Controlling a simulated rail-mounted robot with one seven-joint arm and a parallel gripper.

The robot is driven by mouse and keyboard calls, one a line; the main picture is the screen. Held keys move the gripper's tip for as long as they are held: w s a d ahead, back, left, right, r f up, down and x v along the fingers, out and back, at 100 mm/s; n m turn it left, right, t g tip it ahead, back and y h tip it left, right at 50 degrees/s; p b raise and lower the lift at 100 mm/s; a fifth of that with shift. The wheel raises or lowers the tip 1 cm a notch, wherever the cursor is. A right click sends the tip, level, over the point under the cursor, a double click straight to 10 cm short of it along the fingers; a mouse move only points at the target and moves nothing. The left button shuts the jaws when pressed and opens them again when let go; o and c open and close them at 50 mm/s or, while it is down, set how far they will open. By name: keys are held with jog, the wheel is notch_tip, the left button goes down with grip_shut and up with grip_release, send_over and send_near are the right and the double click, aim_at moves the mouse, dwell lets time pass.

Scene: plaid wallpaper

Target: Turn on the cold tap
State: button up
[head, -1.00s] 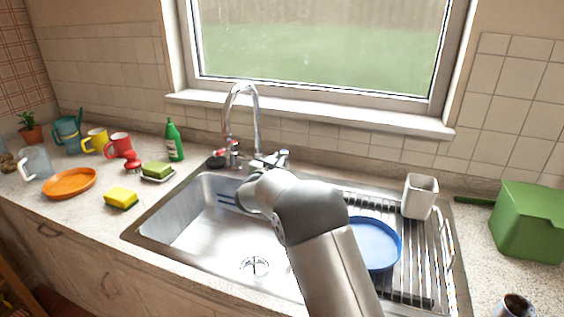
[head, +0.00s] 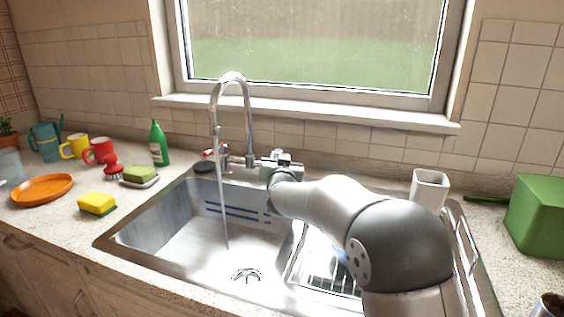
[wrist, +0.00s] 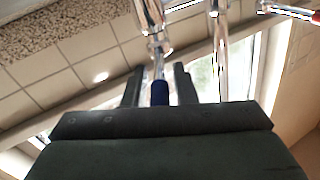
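The chrome tap (head: 248,115) stands behind the sink, and a thin stream of water (head: 224,200) runs from its spout into the left basin. Its red-marked hot handle (head: 208,154) is on the left side. My gripper (head: 277,158) is at the right side of the tap, partly hidden by my wrist in the head view. In the wrist view my gripper (wrist: 160,88) is open, with the blue-tipped cold handle (wrist: 160,93) between its two fingers. Gaps show on both sides of the handle.
A green bottle (head: 158,143), a green sponge (head: 139,174) and a yellow sponge (head: 97,203) stand left of the sink (head: 150,240). A white holder (head: 429,188) and a green box (head: 538,215) are on the right. The window sill (head: 330,116) runs behind the tap.

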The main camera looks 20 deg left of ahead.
jog(key=shift+o, duration=0.6)
jog(key=shift+s, duration=0.1)
jog(key=v, duration=0.7)
jog(key=shift+s+b, duration=0.15)
jog(key=shift+b, duration=0.25)
